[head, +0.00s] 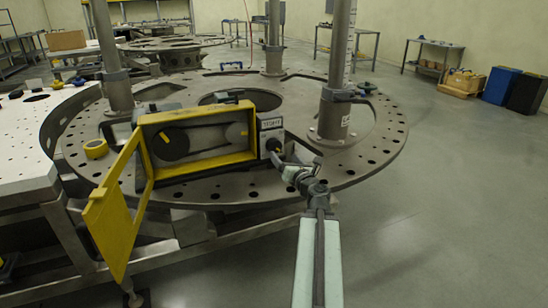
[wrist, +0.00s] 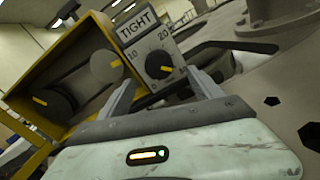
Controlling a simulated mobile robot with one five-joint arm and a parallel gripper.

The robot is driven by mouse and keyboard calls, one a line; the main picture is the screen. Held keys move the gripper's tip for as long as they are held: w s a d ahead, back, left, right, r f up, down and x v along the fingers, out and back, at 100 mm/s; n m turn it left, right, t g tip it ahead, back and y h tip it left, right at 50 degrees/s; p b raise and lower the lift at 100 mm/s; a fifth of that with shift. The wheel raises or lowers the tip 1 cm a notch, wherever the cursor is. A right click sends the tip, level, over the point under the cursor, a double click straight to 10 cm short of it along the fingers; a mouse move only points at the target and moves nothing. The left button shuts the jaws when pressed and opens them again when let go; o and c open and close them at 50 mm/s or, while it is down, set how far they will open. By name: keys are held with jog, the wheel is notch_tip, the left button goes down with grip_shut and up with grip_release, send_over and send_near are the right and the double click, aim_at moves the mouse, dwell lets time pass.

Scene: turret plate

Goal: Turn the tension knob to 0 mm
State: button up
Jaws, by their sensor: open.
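The tension knob (wrist: 159,64) is a dark round knob with a yellow pointer mark, on a grey panel (wrist: 146,44) labelled TIGHT. The pointer aims to the lower right; 10 and 20 are readable on the scale, but I cannot read the exact setting. In the head view the knob (head: 276,145) is at the right end of the yellow box. My gripper (head: 290,163) is open just in front of it. In the wrist view my gripper (wrist: 162,90) has a finger on each lower side of the knob, apparently empty; contact cannot be told.
Upright grey posts (head: 337,75) rise from the plate. Yellow tape (head: 95,149) lies left.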

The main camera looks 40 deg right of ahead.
aim_at(276, 147)
jog(key=x, duration=0.8)
jog(key=shift+a+r, duration=0.1)
jog(key=shift+s, duration=0.15)
jog(key=c, duration=1.4)
jog(key=shift+o, duration=0.2)
